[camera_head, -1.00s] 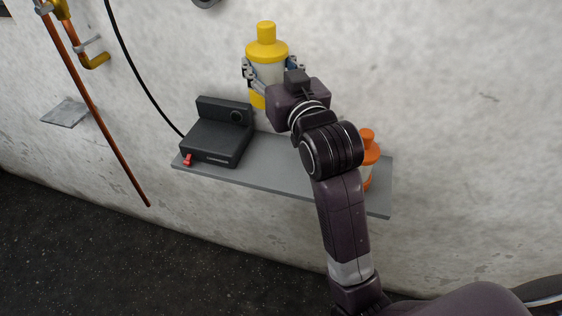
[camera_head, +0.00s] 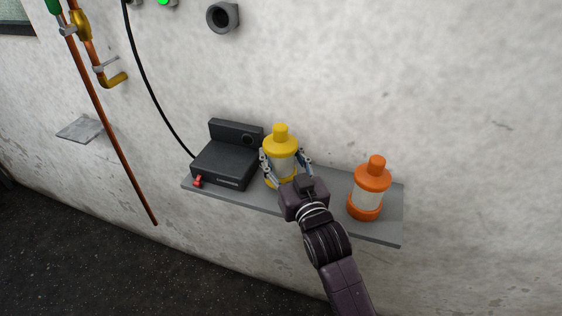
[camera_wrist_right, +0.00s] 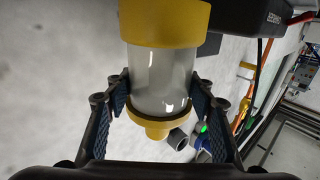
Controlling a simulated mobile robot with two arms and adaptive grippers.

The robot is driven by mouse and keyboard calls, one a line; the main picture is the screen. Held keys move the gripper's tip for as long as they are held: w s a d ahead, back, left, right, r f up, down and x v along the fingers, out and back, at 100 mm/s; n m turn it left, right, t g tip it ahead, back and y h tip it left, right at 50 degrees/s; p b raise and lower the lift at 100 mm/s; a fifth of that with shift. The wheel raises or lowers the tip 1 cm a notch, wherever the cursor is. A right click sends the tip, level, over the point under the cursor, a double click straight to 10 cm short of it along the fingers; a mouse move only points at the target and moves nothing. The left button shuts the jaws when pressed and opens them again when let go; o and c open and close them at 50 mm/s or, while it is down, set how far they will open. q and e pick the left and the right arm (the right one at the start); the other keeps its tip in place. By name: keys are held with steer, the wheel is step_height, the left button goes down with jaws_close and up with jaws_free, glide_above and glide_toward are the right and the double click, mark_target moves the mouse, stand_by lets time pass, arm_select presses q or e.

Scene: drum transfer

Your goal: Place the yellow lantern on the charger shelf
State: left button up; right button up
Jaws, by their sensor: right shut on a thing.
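The yellow lantern (camera_head: 281,147) has a yellow cap, a pale clear body and a yellow base. In the head view it is upright at the middle of the grey shelf (camera_head: 335,207), between the black charger (camera_head: 226,162) and the orange lantern. My right gripper (camera_head: 285,163) is shut on its clear body, one finger on each side. In the right wrist view the yellow lantern (camera_wrist_right: 160,75) fills the space between the fingers (camera_wrist_right: 160,95). My wrist hides part of its base, so I cannot tell whether it touches the shelf. My left gripper is not in view.
An orange lantern (camera_head: 369,190) stands on the shelf to the right. A red piece (camera_head: 197,181) is at the charger's front left. A black cable (camera_head: 151,86) runs down to the charger. Copper pipes (camera_head: 103,130) and a small grey plate (camera_head: 80,130) are on the left wall.

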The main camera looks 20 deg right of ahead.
steer(key=shift+f, duration=1.1)
steer(key=o, duration=1.5)
steer(key=shift+f, duration=0.2)
steer(key=shift+r, duration=0.1)
steer(key=s, duration=0.3)
steer(key=s+b, duration=0.1)
steer(key=s, duration=0.3)
steer(key=s+b, duration=0.1)
steer(key=s, duration=0.2)
steer(key=shift+s+d, duration=0.3)
steer(key=shift+d, duration=0.05)
steer(key=shift+s, duration=0.7)
